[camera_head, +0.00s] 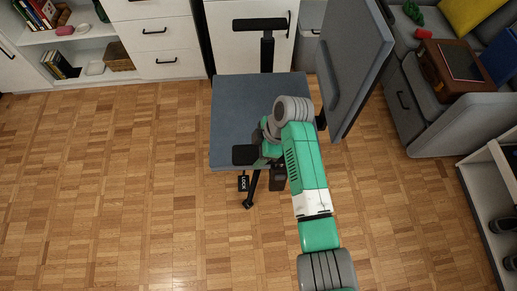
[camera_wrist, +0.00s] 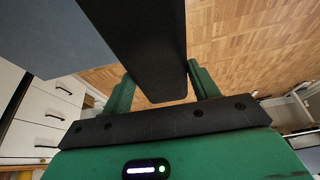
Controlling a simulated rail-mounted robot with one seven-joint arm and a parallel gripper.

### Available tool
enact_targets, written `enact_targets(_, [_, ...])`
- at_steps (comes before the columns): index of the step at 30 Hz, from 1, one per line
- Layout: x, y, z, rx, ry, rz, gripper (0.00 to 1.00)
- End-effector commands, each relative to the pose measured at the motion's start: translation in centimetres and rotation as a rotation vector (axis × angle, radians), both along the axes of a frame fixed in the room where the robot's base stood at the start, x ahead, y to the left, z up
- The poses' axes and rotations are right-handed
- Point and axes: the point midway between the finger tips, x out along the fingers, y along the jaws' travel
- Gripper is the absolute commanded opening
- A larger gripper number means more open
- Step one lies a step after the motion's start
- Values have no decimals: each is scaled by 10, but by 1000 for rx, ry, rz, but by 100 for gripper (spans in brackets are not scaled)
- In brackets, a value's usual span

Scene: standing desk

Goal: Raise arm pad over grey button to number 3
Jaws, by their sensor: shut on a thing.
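An office chair with a blue-grey seat (camera_head: 240,105) stands in the middle of the head view. Its near black arm pad (camera_head: 245,155) is at the seat's near edge, beside my gripper (camera_head: 264,150). In the wrist view, the black arm pad (camera_wrist: 145,45) lies between the two green fingers of my gripper (camera_wrist: 161,82), which is shut on it. The far arm pad (camera_head: 259,23) stands across the seat, on a black post. My wrist covers part of the near armrest. The grey button and any height numbers cannot be made out.
The chair's tall backrest (camera_head: 355,60) rises close to the right of my arm. White drawers (camera_head: 155,40) stand behind, a grey sofa (camera_head: 425,100) at right. The wooden floor (camera_head: 110,190) at left is clear.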

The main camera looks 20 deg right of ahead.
Motion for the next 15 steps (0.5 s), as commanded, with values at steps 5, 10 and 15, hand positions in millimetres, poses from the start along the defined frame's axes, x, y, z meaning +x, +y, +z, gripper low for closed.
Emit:
enact_targets(5, [0,0,0,1,-1,1,19])
enact_targets(10, [0,0,0,1,-1,1,82])
enact_targets(15, [0,0,-1,1,-1,1,82])
